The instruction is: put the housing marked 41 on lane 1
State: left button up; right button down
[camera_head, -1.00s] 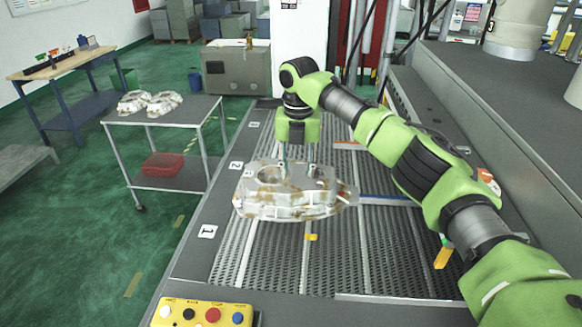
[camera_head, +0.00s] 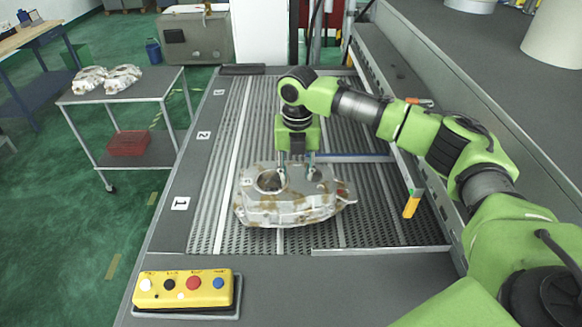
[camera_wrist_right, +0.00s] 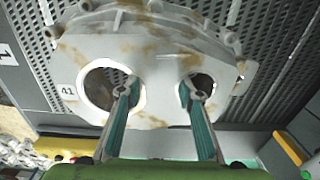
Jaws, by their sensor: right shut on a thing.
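The housing marked 41 (camera_head: 290,205) is a pale metal casting with brown stains. Its 41 label shows in the right wrist view on the housing (camera_wrist_right: 150,60). My right gripper (camera_head: 296,166) is shut on the housing; in the right wrist view its two fingers (camera_wrist_right: 158,92) reach into or against the housing's two openings. The housing is over the front part of the perforated conveyor bed, beside the lane marker 1 (camera_head: 181,203). I cannot tell whether it touches the bed. The lane marker 2 (camera_head: 203,135) lies farther back. My left gripper is not in view.
A yellow button box (camera_head: 183,289) sits on the bed's front ledge. A grey cart (camera_head: 150,90) at the left carries two more castings (camera_head: 106,79) and a red bin (camera_head: 128,143) below. A yellow-tipped post (camera_head: 411,206) stands at the bed's right. The bed behind the arm is clear.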

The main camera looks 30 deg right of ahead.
aim_at(296, 185)
jog(key=shift+f, duration=1.4)
jog(key=c, duration=1.4)
grip_release()
jog(key=shift+s+f, duration=0.15)
jog(key=shift+c, duration=0.2)
jog(key=shift+r+b, duration=0.3)
jog(key=shift+r, duration=0.05)
notch_tip(296, 185, up, 10)
jog(key=b, duration=0.4)
jog(key=shift+r, duration=0.75)
jog(key=shift+f, duration=0.1)
